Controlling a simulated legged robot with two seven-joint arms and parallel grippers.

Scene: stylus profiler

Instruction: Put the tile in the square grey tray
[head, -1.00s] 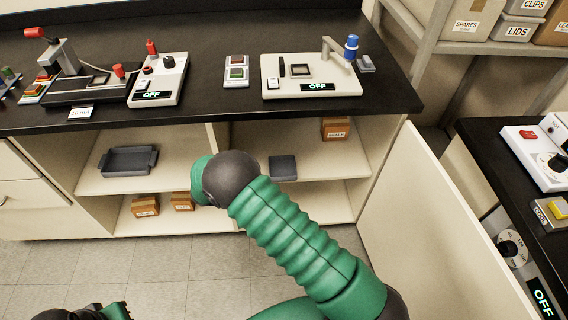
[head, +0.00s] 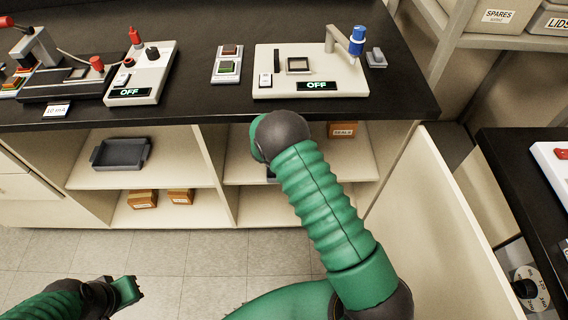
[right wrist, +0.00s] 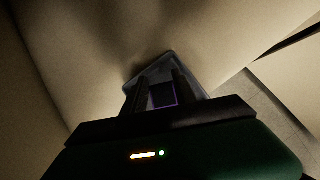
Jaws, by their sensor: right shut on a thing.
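The square grey tray (head: 270,177) is on the right upper shelf of the open cabinet, mostly hidden behind my right arm in the head view. In the right wrist view a grey rimmed shape (right wrist: 160,63), apparently this tray, lies just beyond the fingertips. My right gripper (right wrist: 158,88) is shut on a dark, purple-edged square, apparently the tile (right wrist: 164,95). I cannot tell whether the tile touches the tray. In the head view my right gripper is hidden behind its arm. My left gripper (head: 136,290) is low at the left over the floor; its jaw opening is unclear.
A larger dark tray with handles (head: 121,153) is on the left upper shelf. A box (head: 342,130) stands at the back of the right shelf. The black counter (head: 200,100) overhangs the shelves, with instruments on top. An open cabinet door (head: 425,205) stands to the right.

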